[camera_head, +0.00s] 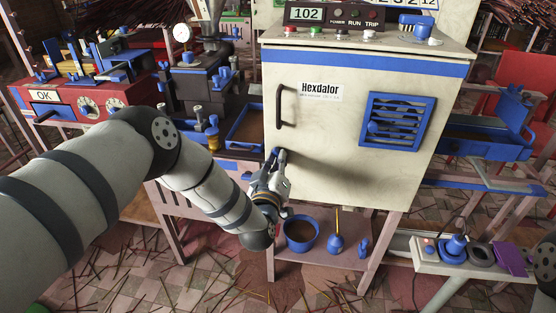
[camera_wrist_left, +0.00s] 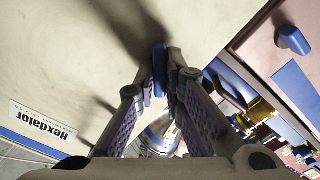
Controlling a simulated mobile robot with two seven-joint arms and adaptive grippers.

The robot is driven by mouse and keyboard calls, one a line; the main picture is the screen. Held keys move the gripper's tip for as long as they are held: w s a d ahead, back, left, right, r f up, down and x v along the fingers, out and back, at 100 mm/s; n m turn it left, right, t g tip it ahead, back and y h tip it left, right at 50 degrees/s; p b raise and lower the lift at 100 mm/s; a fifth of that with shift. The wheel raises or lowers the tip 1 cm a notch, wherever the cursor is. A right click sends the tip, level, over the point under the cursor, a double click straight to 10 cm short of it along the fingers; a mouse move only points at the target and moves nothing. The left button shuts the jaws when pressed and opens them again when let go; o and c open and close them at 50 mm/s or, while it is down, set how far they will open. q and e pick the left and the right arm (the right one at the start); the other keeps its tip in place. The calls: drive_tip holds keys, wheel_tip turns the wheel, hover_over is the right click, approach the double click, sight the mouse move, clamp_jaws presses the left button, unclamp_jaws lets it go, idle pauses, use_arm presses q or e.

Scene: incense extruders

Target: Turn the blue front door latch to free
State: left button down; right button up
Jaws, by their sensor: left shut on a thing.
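The cream Hexdalor cabinet has a front door (camera_head: 320,140) that looks shut, with a dark handle (camera_head: 281,106) on its left side. The blue front door latch (camera_head: 273,154) is at the door's lower left edge, mostly covered by my left gripper (camera_head: 278,158). In the left wrist view the blue latch (camera_wrist_left: 159,62) shows as a narrow upright piece between the two fingertips of my left gripper (camera_wrist_left: 160,75). The gripper is shut on it. The latch's exact turn angle is hard to tell. My right gripper is not in view.
A blue vent grille (camera_head: 397,121) is on the door's right half. A red machine (camera_head: 85,107) stands at left. A white power strip (camera_head: 430,254) is at lower right.

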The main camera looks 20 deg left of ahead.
use_arm(q)
drive_tip(key=shift+f+n, duration=0.1)
drive_tip(key=shift+n, duration=0.4)
idle(0.3)
drive_tip(key=c, duration=1.7)
unclamp_jaws()
drive_tip(key=shift+s, duration=0.15)
drive_tip(key=s, duration=0.4)
drive_tip(key=s+d, duration=0.1)
drive_tip(key=s, duration=0.6)
drive_tip(key=shift+s+d, duration=0.2)
drive_tip(key=shift+s, duration=0.15)
